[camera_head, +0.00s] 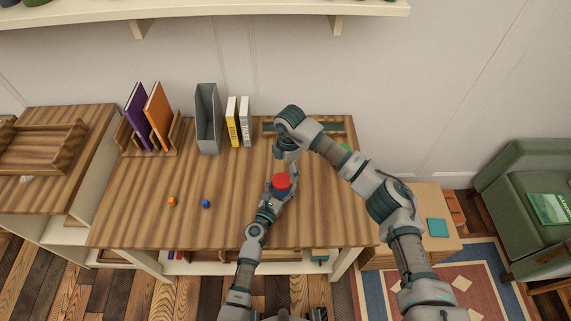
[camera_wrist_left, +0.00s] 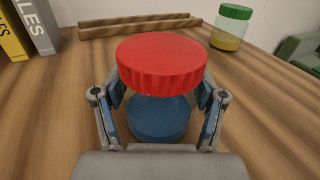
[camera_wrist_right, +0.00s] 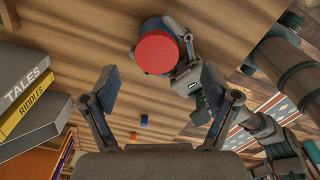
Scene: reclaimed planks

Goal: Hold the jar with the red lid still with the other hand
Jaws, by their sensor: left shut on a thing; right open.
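The jar with the red lid (camera_head: 281,183) stands on the wooden desk, near its middle front; its ridged lid (camera_wrist_left: 162,65) and blue body (camera_wrist_left: 160,118) fill the middle of the left wrist view. My left gripper (camera_head: 272,199) is shut on the jar's body below the lid, one finger on each side. My right gripper (camera_head: 287,153) is open and empty, above and behind the jar. In the right wrist view the red lid (camera_wrist_right: 157,53) shows beyond the open fingers (camera_wrist_right: 160,85), apart from them.
A green-lidded jar (camera_wrist_left: 232,27) stands at the back right, mostly behind my right arm in the head view. Orange (camera_head: 172,202) and blue (camera_head: 206,203) cubes lie left. Books (camera_head: 238,122), a grey file holder (camera_head: 207,120) and a book rack (camera_head: 150,140) line the back.

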